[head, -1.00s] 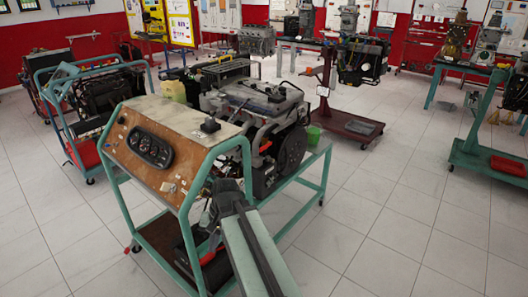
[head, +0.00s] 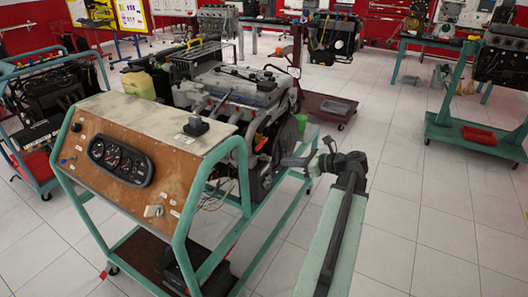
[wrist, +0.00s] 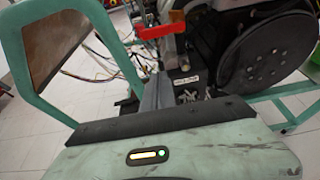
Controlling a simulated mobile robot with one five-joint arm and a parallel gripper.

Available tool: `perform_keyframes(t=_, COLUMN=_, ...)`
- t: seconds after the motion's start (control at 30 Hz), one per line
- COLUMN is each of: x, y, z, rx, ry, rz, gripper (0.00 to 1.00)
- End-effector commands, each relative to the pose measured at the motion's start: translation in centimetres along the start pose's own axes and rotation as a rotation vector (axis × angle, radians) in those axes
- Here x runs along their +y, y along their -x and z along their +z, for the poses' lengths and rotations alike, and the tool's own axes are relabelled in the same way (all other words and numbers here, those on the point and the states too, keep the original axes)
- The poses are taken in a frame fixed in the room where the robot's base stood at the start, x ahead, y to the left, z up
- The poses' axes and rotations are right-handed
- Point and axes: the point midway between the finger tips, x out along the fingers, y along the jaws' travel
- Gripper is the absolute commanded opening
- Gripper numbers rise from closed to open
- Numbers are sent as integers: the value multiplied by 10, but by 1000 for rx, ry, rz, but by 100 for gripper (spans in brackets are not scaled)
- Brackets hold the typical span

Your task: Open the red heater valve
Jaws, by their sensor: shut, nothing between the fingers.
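A red lever-like part (wrist: 162,27), which looks like the red heater valve, shows at the top of the wrist view, in front of the engine. I cannot make it out in the head view, where my arm and the engine (head: 232,88) crowd that area. My gripper (head: 288,161) is at the right side of the engine stand in the head view, pointing left toward the engine. It is shut and empty. In the wrist view its grey fingers (wrist: 157,92) lie below the red part and look apart from it.
The teal stand (head: 180,235) carries a wooden gauge panel (head: 128,160). Loose wires (wrist: 100,60) hang left of the red part. A round black pulley (wrist: 268,55) is close on the right. Tiled floor (head: 440,225) is free to the right.

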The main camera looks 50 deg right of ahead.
Motion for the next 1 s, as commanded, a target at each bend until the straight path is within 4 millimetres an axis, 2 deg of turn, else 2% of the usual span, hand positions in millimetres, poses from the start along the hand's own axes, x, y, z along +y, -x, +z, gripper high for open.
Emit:
perform_keyframes(t=0.13, x=0, y=-2, z=-1, rx=1, ry=1, rz=0, gripper=0)
perform_keyframes(t=0.27, x=0, y=-18, z=-3, rx=2, ry=3, rz=1, gripper=0)
perform_keyframes(t=0.67, x=-1, y=-104, z=-4, rx=3, ry=4, rz=1, gripper=0)
perform_keyframes(t=0.7, x=-1, y=-96, z=14, rx=2, ry=3, rz=-1, gripper=0)
perform_keyframes(t=0.73, x=-1, y=-92, z=21, rx=2, ry=3, rz=-2, gripper=0)
perform_keyframes(t=0.83, x=-1, y=-88, z=32, rx=3, ry=3, rz=-2, gripper=0)
perform_keyframes(t=1.0, x=-1, y=-86, z=38, rx=3, ry=3, rz=-2, gripper=0)
